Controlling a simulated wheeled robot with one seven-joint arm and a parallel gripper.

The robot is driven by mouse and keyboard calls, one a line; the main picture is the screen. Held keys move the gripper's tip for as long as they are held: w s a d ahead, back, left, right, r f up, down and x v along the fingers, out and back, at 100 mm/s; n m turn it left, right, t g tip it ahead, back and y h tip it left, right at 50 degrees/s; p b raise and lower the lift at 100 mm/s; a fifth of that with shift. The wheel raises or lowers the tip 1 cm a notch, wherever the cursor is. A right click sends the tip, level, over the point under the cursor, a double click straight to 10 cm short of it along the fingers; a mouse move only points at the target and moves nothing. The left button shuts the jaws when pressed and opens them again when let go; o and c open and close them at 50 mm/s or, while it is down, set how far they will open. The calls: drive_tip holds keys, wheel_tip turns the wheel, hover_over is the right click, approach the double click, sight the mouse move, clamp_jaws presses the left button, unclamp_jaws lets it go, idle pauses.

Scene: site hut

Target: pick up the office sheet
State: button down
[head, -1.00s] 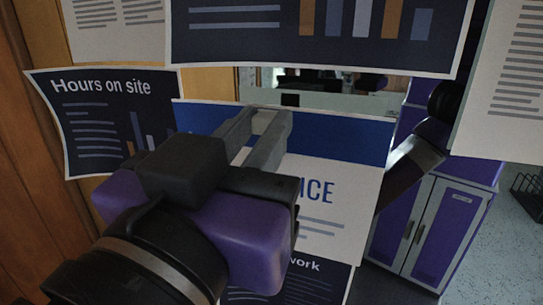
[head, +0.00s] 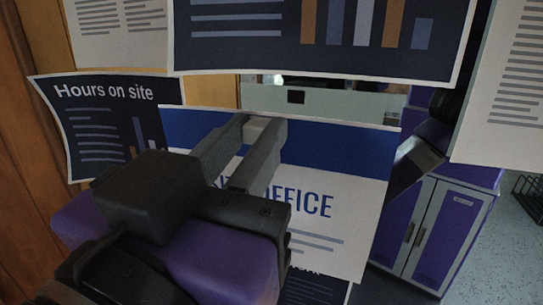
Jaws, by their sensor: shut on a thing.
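The office sheet (head: 335,215) is a white page with a blue band along its top and the word "OFFICE" in blue letters. It hangs in the middle of the head view, and my gripper and its purple and black housing cover its lower left part. My gripper (head: 265,128) is shut on the sheet near its top edge. The fingertips reach onto the blue band, and part of the heading is hidden behind the fingers.
A dark "Hours on site" sheet (head: 100,125) is at the left. A large chart sheet (head: 330,45) is above, close over the gripper. A text page (head: 505,95) is at the right. Another dark sheet (head: 315,290) shows below. A purple cabinet (head: 430,235) stands behind at the right.

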drive_tip(key=s+r, duration=0.1)
drive_tip(key=s+a+r+p, duration=0.1)
drive_tip(key=s, duration=0.1)
drive_tip(key=shift+s+a+r+p, duration=0.1)
drive_tip(key=shift+s+a+p, duration=0.05)
drive_tip(key=shift+s+p, duration=0.15)
idle(0.3)
